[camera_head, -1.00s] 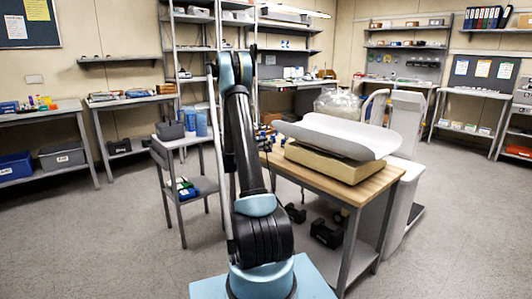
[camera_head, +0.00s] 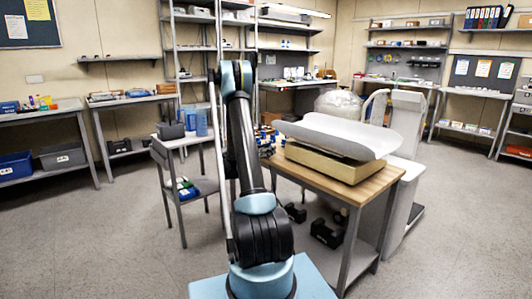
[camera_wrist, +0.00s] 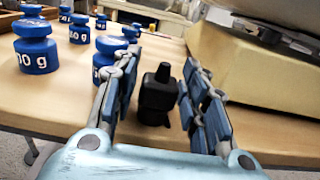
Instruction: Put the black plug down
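The black plug (camera_wrist: 158,92) stands upright on the wooden tabletop in the wrist view, between the two fingers of my gripper (camera_wrist: 162,60). The fingers are spread, with a visible gap on each side of the plug, so my gripper is open and does not appear to touch it. The plug's lower part is near the palm. In the head view my arm hides most of the gripper and I cannot make out the plug.
Several blue weights (camera_wrist: 37,52) stand on the table left of my gripper, one close beside the left finger. A cream scale (camera_wrist: 245,65) with a white tray (camera_head: 340,135) stands to the right. The wooden table (camera_head: 372,187) has a bare front strip.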

